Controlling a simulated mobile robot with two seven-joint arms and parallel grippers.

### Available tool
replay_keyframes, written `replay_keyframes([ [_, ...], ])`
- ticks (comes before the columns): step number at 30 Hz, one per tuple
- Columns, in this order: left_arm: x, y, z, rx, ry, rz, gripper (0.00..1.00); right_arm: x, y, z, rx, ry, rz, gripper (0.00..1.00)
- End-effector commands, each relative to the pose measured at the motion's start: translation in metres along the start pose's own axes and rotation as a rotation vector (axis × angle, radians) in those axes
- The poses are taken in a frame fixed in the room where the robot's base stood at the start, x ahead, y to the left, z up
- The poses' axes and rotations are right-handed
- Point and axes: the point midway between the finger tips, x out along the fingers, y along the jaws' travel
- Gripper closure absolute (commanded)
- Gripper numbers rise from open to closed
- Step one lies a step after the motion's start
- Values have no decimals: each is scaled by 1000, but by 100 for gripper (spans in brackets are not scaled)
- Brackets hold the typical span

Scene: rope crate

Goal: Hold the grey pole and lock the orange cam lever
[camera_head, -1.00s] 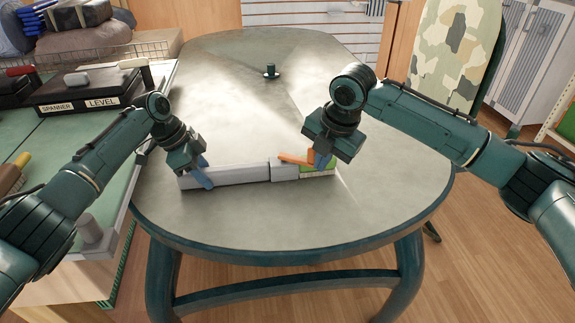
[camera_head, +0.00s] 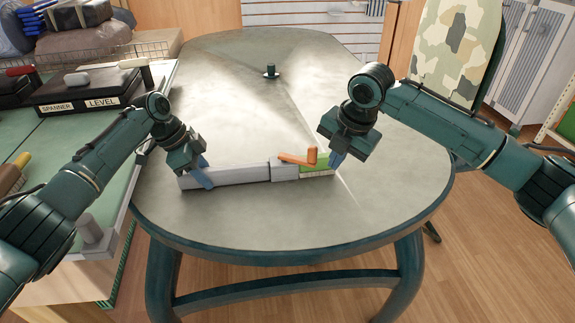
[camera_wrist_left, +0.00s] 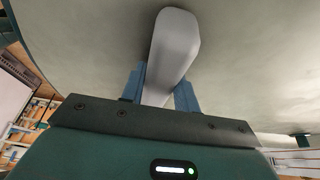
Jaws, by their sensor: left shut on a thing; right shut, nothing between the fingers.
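The grey pole (camera_head: 235,173) lies across the near part of the table. My left gripper (camera_head: 203,178) is shut on it near its left end; the left wrist view shows the pole (camera_wrist_left: 175,50) between the blue fingers (camera_wrist_left: 160,85). The orange cam lever (camera_head: 298,158) sits on top at the pole's right side, above the grey collar (camera_head: 284,170) and the green section (camera_head: 316,168).
The oval table (camera_head: 250,215) is mostly clear around the pole. A small dark peg (camera_head: 270,71) stands far back. At the left is a green bench with black cases (camera_head: 92,92). A camouflage ironing board (camera_head: 455,45) stands behind right.

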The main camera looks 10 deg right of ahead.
Motion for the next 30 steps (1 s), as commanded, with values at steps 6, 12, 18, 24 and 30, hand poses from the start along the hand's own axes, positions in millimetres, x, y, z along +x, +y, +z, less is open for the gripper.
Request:
replay_keyframes([
  [6, 4, 2, 2, -2, -5, 7, 100, 1, 1, -2, -1, 1, 0, 100],
  [12, 4, 2, 2, -2, -5, 7, 100, -2, 2, -2, 0, 0, 0, 100],
  [18, 3, 2, 2, -2, -5, 7, 100, -11, 5, 0, 0, -1, 2, 100],
  [24, 3, 2, 2, -2, -5, 6, 100, -20, 7, 0, 0, -1, 0, 100],
  [30, 3, 2, 2, -2, -5, 6, 100, -30, 10, 1, 0, 0, 1, 100],
])
